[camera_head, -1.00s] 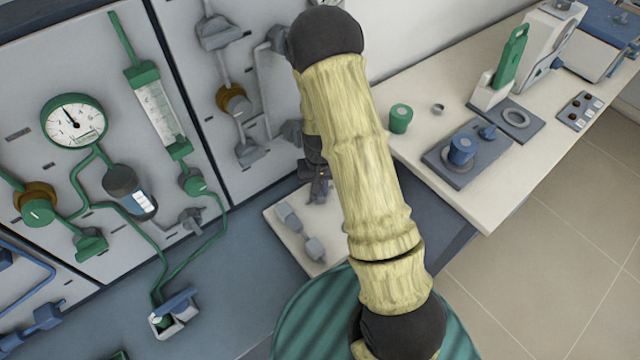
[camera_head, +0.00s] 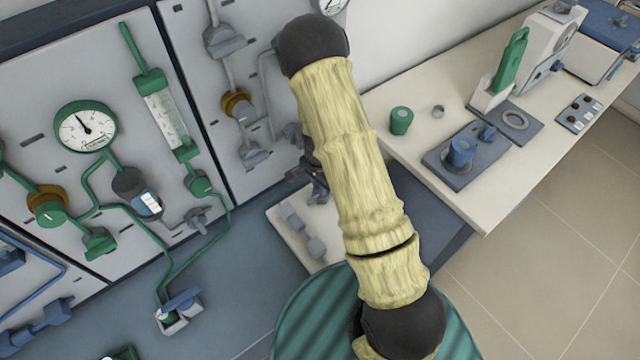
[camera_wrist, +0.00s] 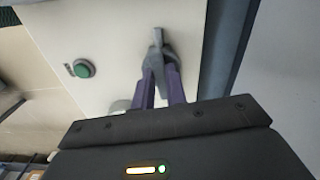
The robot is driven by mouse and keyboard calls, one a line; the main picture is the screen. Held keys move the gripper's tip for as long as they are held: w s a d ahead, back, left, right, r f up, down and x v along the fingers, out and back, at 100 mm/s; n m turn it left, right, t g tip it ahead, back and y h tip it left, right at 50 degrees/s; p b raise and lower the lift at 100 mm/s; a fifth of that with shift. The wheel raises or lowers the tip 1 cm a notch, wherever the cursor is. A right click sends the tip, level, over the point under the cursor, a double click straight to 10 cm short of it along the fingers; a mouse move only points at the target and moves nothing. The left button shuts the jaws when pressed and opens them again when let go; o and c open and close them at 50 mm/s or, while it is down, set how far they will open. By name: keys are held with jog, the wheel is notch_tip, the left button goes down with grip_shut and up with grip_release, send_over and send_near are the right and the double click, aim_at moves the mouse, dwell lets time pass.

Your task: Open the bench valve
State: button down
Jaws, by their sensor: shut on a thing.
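In the wrist view, my gripper (camera_wrist: 161,88) has two purple fingers shut on a grey valve handle (camera_wrist: 157,45). The handle stands out from a pale flat surface, with its upper end past the fingertips. I cannot tell how far the handle is turned. In the head view, my pale yellow arm covers most of this area. Only part of the dark gripper shows (camera_head: 318,185), left of the arm, above a white plate (camera_head: 283,243) with grey fittings on it. The gripped handle cannot be made out in the head view.
A panel with a green-rimmed gauge (camera_head: 87,127) and green pipes stands at the left. A pale bench (camera_head: 480,195) at the right holds a green cylinder (camera_head: 400,121) and a blue-topped device (camera_head: 461,152). In the wrist view, a green round piece (camera_wrist: 84,68) sits left of the handle.

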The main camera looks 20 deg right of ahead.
jog(key=shift+w+r+m, duration=0.1)
jog(key=shift+w+m, duration=0.05)
jog(key=shift+m, duration=0.65)
jog(key=c, duration=1.4)
grip_release()
jog(key=shift+c, duration=0.2)
notch_tip(320, 180, up, 17)
jog(key=shift+r+p, duration=0.15)
jog(key=shift+p, duration=0.2)
